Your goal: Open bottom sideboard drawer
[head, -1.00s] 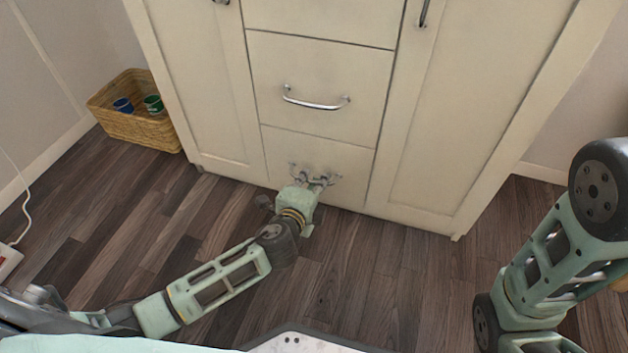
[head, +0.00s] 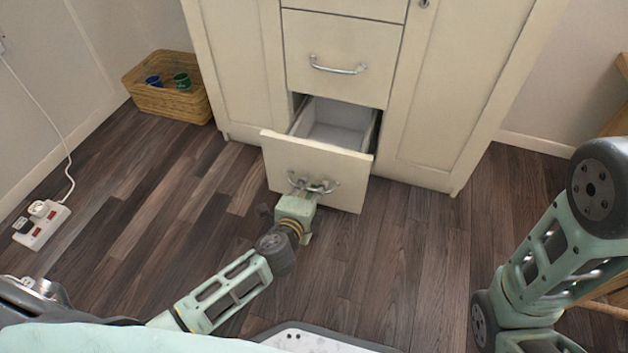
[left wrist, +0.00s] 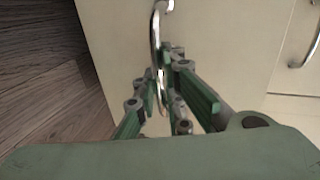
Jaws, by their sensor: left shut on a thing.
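The cream sideboard (head: 430,110) stands against the back wall. Its bottom drawer (head: 283,155) is pulled well out, and its empty-looking grey inside shows behind the front. My left gripper (head: 312,187) is at the drawer front, shut on the metal bar handle (head: 334,186). In the left wrist view the handle (left wrist: 156,40) runs between the fingers of my left gripper (left wrist: 163,95). The drawer above, with its own handle (head: 338,70), is closed. My right arm shows at the right edge, but its gripper is out of view.
A wicker basket (head: 170,104) with a blue cup (head: 154,81) and a green cup (head: 181,79) stands left of the sideboard. A white power strip (head: 42,224) with a cable lies on the floor at left. Wooden floor around the drawer is clear.

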